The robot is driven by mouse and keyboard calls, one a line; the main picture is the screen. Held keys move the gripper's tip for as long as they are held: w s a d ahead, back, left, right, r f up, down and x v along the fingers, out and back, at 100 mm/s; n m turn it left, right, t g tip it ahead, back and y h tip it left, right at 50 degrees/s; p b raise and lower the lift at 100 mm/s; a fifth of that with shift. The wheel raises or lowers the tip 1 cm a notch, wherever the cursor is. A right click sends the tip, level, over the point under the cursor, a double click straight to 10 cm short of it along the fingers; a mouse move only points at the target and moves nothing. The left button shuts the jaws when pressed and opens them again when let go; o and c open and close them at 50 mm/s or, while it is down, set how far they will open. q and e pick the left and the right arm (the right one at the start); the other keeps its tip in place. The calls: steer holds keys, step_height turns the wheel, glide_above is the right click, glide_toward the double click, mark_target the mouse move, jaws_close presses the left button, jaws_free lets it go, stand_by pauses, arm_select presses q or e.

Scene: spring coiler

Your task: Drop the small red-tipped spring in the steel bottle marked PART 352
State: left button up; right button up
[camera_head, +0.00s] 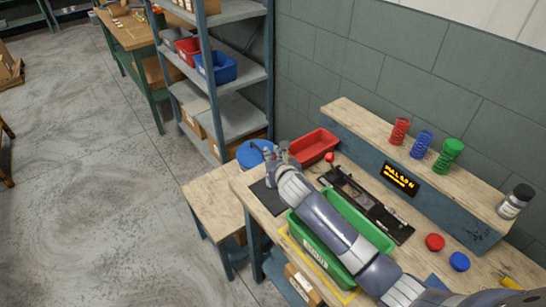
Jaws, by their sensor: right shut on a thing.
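My right gripper (282,152) is at the far end of my arm, which reaches in from the lower right across the workbench. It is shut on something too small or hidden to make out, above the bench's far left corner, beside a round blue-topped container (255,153). I cannot make out a small red-tipped spring. A bottle with a dark cap and pale label (515,202) stands upright at the right end of the raised shelf; its label is unreadable, so I cannot tell if it is PART 352. My left gripper is not in view.
Red, blue and green coil springs (421,144) stand on the raised shelf (360,117). A red tray (314,146), a green bin (361,227) partly under my arm, a dark coiler (365,203) and red and blue caps (435,242) are on the bench.

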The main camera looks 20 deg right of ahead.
stand_by(0.3)
steer(key=o, duration=0.7)
steer(key=shift+o, duration=1)
step_height(320, 180, up, 7)
steer(key=p, duration=0.8)
